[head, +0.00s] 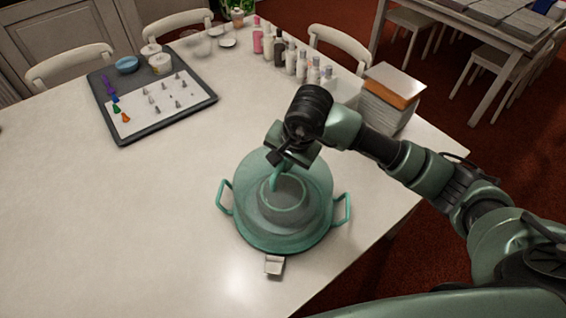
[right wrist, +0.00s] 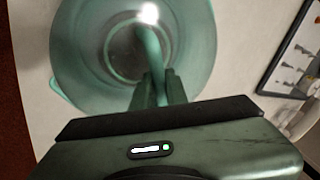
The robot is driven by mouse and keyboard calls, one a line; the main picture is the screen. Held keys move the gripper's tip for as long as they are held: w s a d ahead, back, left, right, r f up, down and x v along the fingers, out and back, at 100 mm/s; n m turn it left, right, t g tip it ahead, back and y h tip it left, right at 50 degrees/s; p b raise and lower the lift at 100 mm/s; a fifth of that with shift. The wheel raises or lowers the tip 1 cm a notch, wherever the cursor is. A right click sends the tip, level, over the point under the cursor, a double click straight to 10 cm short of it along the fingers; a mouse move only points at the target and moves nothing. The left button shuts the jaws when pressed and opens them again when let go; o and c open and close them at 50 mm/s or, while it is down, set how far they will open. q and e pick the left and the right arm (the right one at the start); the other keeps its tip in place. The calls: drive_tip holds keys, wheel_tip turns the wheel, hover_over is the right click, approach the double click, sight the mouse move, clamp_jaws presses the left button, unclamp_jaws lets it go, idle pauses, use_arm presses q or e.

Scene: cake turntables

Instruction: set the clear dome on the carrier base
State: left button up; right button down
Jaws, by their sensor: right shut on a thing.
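The clear dome (head: 310,178) has a greenish tint and a curved handle (right wrist: 152,60) on top. My right gripper (head: 277,160) is shut on that handle. The carrier base (head: 341,210) is green with a loop handle on each side, and it stands on the table under the dome in the head view. The dome lies over the base there; I cannot tell whether its rim touches the base. In the right wrist view the dome (right wrist: 85,75) spreads below my gripper fingers (right wrist: 157,88). My left gripper is not in view.
A small pale block (head: 274,265) lies just in front of the base. A stack of boxes (head: 388,100) stands behind right, near several bottles (head: 290,57). A dark tray (head: 150,105) with piping tips lies at the back left. The left of the table (head: 110,220) is clear.

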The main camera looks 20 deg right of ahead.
drive_tip(key=shift+b, duration=0.35)
idle(0.8)
drive_tip(key=shift+f+b, duration=0.55)
drive_tip(key=shift+b, duration=0.1)
drive_tip(key=c, duration=1.7)
unclamp_jaws()
drive_tip(key=shift+p+v, duration=1.4)
drive_tip(key=shift+v, duration=1.35)
drive_tip(key=shift+p+v, duration=1.2)
drive_tip(key=shift+v, duration=1.6)
